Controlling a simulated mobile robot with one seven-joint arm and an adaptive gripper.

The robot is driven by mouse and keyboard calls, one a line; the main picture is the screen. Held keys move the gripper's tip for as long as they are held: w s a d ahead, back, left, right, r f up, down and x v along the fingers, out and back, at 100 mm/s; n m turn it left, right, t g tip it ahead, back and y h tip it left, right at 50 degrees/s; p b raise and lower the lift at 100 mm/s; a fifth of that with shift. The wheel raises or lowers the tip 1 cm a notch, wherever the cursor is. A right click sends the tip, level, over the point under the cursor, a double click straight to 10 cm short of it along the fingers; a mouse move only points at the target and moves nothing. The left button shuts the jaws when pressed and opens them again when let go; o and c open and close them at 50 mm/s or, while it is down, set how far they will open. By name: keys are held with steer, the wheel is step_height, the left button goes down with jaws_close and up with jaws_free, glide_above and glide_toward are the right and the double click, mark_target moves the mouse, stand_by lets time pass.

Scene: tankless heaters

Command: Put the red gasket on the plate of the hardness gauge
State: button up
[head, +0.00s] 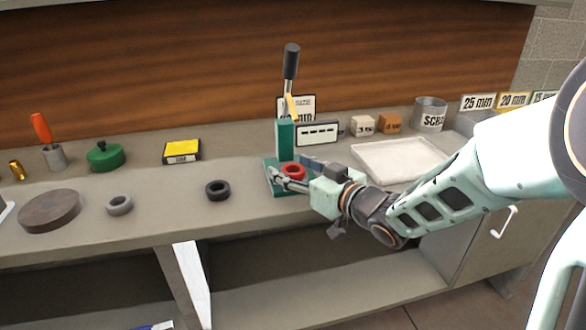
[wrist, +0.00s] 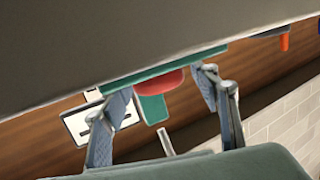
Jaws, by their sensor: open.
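The hardness gauge (head: 285,137) is a green stand with a black-knobbed lever and a green base plate (head: 281,190). The red gasket (head: 293,170) lies flat on that plate in the head view. My gripper (head: 287,167) reaches in from the right, low over the plate, with a finger on either side of the gasket. In the wrist view the red gasket (wrist: 160,83) shows between the two spread fingers, against the green plate (wrist: 195,55). Gaps show on both sides of it, so the gripper is open and holds nothing.
A black ring (head: 217,190) and a grey ring (head: 119,205) lie left of the gauge, near a round brown block (head: 50,211). A display box (head: 317,133) stands behind my gripper. A white tray (head: 398,160) lies to the right. The bench between the rings is clear.

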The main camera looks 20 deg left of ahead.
steer(key=p+v, duration=0.3)
steer(key=v, duration=0.9)
